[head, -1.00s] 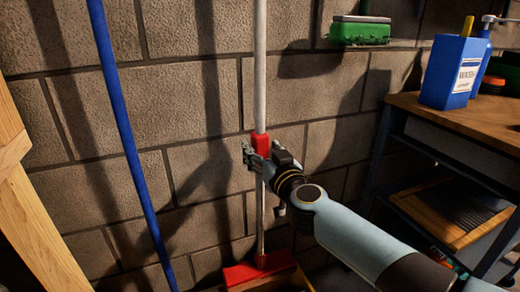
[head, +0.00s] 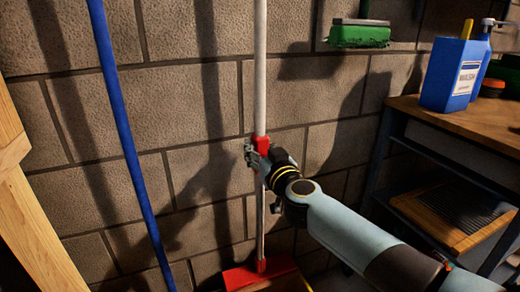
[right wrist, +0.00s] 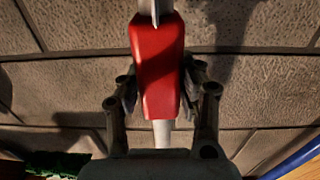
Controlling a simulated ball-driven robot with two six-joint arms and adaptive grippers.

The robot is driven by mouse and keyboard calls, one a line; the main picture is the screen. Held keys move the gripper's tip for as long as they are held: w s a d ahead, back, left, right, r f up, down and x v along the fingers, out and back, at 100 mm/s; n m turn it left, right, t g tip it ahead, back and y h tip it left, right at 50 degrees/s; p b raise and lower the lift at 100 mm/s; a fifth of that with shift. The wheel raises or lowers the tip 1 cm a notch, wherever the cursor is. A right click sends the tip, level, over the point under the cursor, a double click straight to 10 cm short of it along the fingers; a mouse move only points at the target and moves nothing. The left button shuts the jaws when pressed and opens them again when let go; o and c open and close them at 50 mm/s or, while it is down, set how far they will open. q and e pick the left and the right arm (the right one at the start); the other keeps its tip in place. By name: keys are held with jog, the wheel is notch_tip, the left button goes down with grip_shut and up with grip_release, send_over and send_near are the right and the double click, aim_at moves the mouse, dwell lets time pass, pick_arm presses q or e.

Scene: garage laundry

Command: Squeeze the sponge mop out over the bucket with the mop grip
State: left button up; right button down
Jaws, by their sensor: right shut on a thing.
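The sponge mop stands upright in front of the block wall, with a pale pole (head: 260,70), a red mop grip (head: 262,144) and a red head (head: 245,275) at the bottom of the picture. My right gripper (head: 256,154) is shut on the red mop grip. In the right wrist view the red mop grip (right wrist: 158,70) sits between the two fingers of my right gripper (right wrist: 160,92). The bucket cannot be made out clearly; only a brownish edge shows below the red head. My left gripper is not in view.
A blue pole (head: 130,150) leans at the left, near a wooden frame (head: 25,200). At the right stands a workbench (head: 480,120) with a blue box (head: 452,75) and a bottle.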

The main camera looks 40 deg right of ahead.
notch_tip(320, 180, down, 4)
jog(key=shift+r+b, duration=0.1)
jog(key=shift+b, duration=1.1)
jog(key=shift+f, duration=0.2)
jog(key=shift+r, duration=0.1)
